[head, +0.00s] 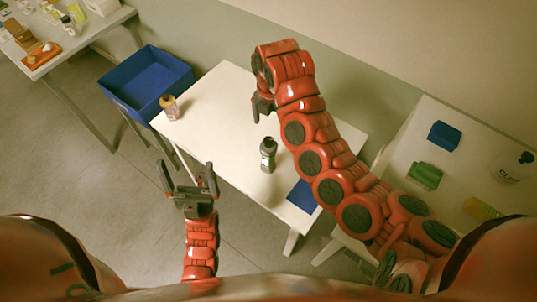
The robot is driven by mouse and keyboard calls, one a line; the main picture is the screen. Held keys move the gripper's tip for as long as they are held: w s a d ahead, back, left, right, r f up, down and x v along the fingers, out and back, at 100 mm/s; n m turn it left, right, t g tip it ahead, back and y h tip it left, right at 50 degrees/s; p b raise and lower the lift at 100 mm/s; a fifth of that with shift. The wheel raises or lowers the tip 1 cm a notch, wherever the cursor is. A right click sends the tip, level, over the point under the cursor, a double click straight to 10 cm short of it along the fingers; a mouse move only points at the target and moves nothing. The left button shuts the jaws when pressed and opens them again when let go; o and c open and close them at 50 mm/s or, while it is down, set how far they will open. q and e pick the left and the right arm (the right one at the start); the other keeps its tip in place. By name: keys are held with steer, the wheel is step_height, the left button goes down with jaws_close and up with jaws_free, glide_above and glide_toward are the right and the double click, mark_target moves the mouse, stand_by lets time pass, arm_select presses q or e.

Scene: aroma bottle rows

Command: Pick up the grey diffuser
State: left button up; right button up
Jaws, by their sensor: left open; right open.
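A dark grey bottle (268,157) with a black cap and a pale label, which looks like the grey diffuser, stands on the white table (215,130). My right gripper (261,107) is above the table, up the picture from the grey bottle and apart from it. It is open; its fingers are partly hidden by its own arm. My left gripper (187,177) is open and empty off the table's near-left edge, left of the grey bottle.
An amber-pink bottle (169,107) stands at the table's left corner. A blue bin (148,82) is beyond it. A blue flat item (301,196) lies at the table's near-right edge. The right side table holds a blue box (443,136) and a green block (424,176).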

mark_target(270, 141)
step_height(270, 141, down, 10)
steer(key=b, duration=0.9)
steer(key=shift+w+a, duration=0.1)
steer(key=shift+f+p, duration=0.6)
steer(key=shift+f, duration=0.05)
steer(key=f+p, duration=0.1)
steer(key=f, duration=0.1)
steer(key=f+p, duration=0.2)
steer(key=f, duration=0.1)
steer(key=shift+w+a, duration=0.15)
steer(key=shift+a, duration=0.05)
steer(key=shift+f, duration=0.4)
steer(key=c, duration=1.6)
